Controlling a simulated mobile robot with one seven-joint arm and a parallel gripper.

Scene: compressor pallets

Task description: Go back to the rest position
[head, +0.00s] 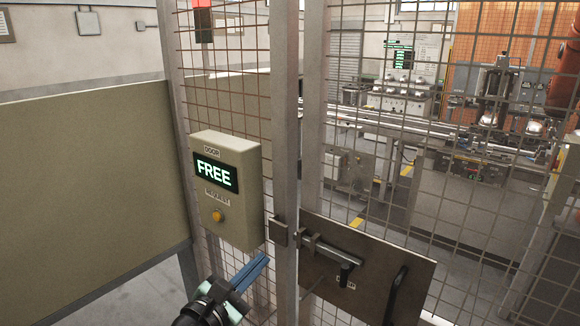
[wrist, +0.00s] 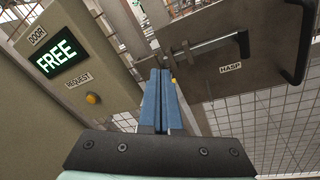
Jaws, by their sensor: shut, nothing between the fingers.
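My gripper (head: 262,260) is shut and empty in front of the fence, just below the door box. In the wrist view its blue fingers (wrist: 160,75) are together and point toward the post and latch. I see no contact between my fingers and the box.
A mesh gate carries a brown hasp plate (head: 325,277) with a bolt (head: 330,250) and a dark handle (head: 396,295). A grey post (head: 284,120) stands beside the box. A beige panel (head: 90,190) is at left. Behind the mesh are a conveyor and machines.

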